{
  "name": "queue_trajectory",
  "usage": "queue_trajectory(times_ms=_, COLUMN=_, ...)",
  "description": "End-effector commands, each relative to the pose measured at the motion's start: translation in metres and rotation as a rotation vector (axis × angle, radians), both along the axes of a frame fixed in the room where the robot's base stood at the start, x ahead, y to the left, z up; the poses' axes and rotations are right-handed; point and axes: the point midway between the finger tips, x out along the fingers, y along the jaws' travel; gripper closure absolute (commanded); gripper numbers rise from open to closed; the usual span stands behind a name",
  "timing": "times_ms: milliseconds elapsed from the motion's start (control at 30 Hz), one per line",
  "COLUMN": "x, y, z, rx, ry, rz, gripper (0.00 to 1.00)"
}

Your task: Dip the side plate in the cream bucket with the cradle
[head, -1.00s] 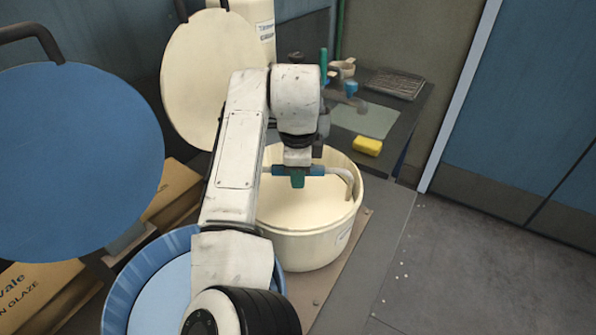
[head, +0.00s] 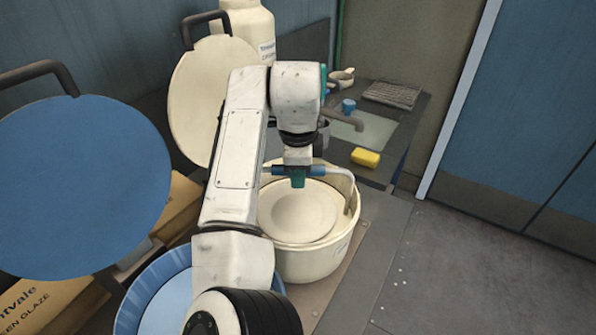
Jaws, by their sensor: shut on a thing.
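The cream bucket (head: 325,262) stands in the middle, open at the top. The side plate (head: 300,213), coated in cream, shows inside it, facing up and ringed by cream glaze. The cradle (head: 349,186) has a blue handle bar, and its pale rod bends down into the bucket at the right. How the cradle meets the plate is hidden. My gripper (head: 297,176), with teal fingers, is shut on the cradle's handle above the bucket. My arm hides part of the bucket's left side.
A blue bucket (head: 140,298) stands at lower left, with a blue lid (head: 75,190) raised behind it. A cream lid (head: 192,105) stands up behind the cream bucket. The floor at right is open.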

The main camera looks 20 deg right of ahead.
Motion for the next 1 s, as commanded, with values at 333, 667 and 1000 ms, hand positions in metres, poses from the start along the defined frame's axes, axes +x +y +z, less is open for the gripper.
queue_trajectory(times_ms=333, x=0.001, y=0.0, z=0.021, rx=-0.001, ry=-0.003, rz=-0.001, gripper=0.99)
queue_trajectory(times_ms=667, x=0.001, y=0.0, z=0.038, rx=-0.001, ry=-0.004, rz=-0.001, gripper=0.99)
queue_trajectory(times_ms=1000, x=0.0, y=0.0, z=0.054, rx=-0.001, ry=-0.003, rz=-0.001, gripper=0.99)
